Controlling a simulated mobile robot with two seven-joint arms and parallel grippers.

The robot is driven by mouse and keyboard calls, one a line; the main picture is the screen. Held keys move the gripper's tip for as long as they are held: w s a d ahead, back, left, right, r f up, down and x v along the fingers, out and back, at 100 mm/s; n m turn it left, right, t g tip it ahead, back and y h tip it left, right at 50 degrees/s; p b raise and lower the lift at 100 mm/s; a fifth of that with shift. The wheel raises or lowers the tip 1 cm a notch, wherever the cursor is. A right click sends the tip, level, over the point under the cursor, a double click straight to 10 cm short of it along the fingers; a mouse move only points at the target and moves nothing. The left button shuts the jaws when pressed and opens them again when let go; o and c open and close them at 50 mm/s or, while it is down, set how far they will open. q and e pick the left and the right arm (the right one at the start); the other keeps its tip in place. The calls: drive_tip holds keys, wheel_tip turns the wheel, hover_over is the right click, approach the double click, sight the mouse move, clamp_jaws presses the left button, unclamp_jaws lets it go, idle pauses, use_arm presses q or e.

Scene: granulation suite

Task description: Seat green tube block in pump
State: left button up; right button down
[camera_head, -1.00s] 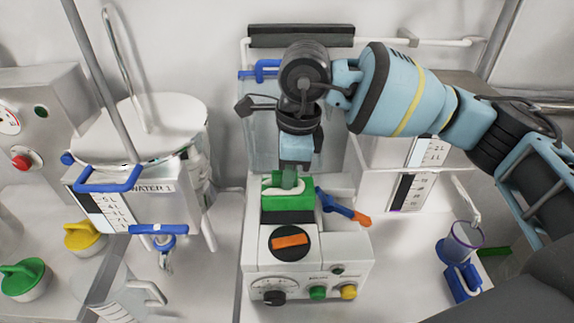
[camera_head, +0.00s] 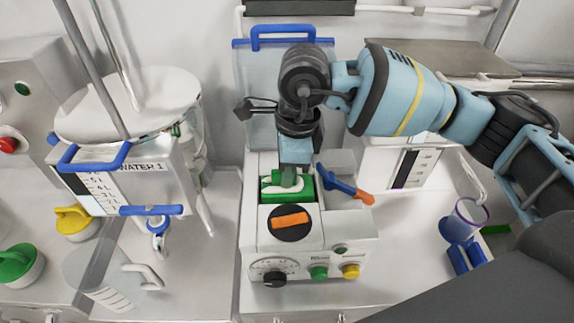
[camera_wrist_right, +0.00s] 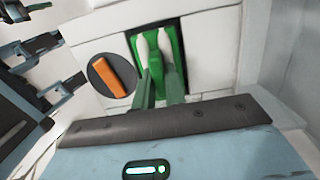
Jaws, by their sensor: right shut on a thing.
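The green tube block (camera_head: 301,188) sits at the dark recess in the top of the white pump (camera_head: 262,236), behind the round knob with the orange handle (camera_head: 290,221). It also shows in the right wrist view (camera_wrist_right: 177,45), with white tube along it, inside the dark slot. My right gripper (camera_head: 290,178) comes down from above and is shut on the block's raised green part. Its fingers show in the right wrist view (camera_wrist_right: 155,88). The gripper partly hides the block, so I cannot tell whether it is fully down.
A blue lever with an orange end (camera_head: 345,190) stands right of the block. A clear panel with a blue handle (camera_head: 283,32) is behind the pump. A WATER 1 vessel (camera_head: 130,185) stands left. A purple-rimmed cup (camera_head: 466,222) is right.

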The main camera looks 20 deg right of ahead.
drive_tip(key=c, duration=1.4)
unclamp_jaws()
drive_tip(key=shift+o, duration=0.2)
drive_tip(key=shift+r, duration=0.1)
drive_tip(key=shift+s+d+r, duration=0.1)
drive_tip(key=shift+d+r, duration=0.05)
drive_tip(key=shift+r, duration=1.15)
drive_tip(key=shift+d+r, duration=0.15)
drive_tip(key=shift+r, duration=1.1)
drive_tip(key=shift+s+d+r, duration=0.1)
drive_tip(key=shift+d+r, duration=0.05)
drive_tip(key=shift+r, duration=1.15)
drive_tip(key=shift+f, duration=0.1)
